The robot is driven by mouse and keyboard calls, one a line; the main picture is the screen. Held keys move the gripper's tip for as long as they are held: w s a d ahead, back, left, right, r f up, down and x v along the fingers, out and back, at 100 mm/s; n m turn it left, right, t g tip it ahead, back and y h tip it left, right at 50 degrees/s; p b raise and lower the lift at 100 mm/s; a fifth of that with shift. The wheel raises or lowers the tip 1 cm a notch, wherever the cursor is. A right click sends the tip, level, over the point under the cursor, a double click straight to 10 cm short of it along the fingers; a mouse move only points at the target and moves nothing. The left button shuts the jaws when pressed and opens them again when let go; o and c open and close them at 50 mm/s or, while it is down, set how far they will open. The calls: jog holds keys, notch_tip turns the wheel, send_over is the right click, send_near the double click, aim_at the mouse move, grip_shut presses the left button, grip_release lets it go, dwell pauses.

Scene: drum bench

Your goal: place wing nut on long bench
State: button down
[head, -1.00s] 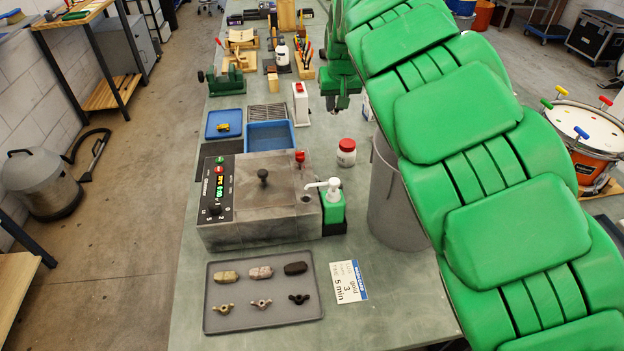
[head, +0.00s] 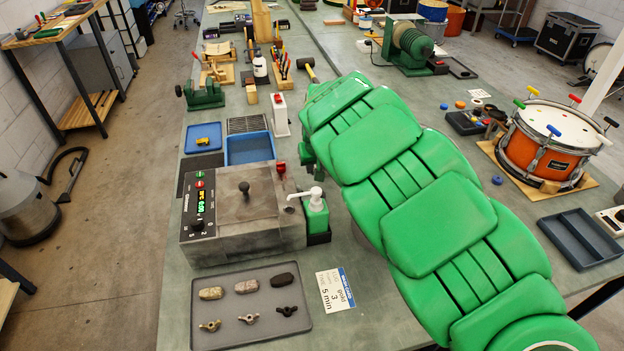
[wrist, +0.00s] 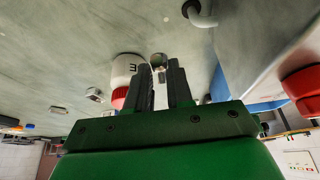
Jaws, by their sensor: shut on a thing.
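My gripper (wrist: 160,72) shows in the wrist view, its dark fingers closed around a small grey metallic piece (wrist: 158,61). It looks like the wing nut, but its wings cannot be made out. The long bench's grey-green top (wrist: 60,45) lies beyond the fingertips; I cannot tell whether the piece touches it. A brass, a grey and a black wing nut lie on the grey tray (head: 201,338).
A white jar with a red lid (wrist: 125,72) stands close beside the fingers. The control box (head: 250,232), green soap dispenser (head: 316,217) and blue tray (head: 250,160) stand left of my arm. An orange drum (head: 540,155) is at right. Bare bench top shows around the card (head: 335,290).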

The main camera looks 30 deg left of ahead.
jog(key=shift+f, duration=2.5)
jog(key=c, duration=1)
grip_release()
jog(key=shift+f, duration=0.1)
jog(key=shift+v, duration=6.15)
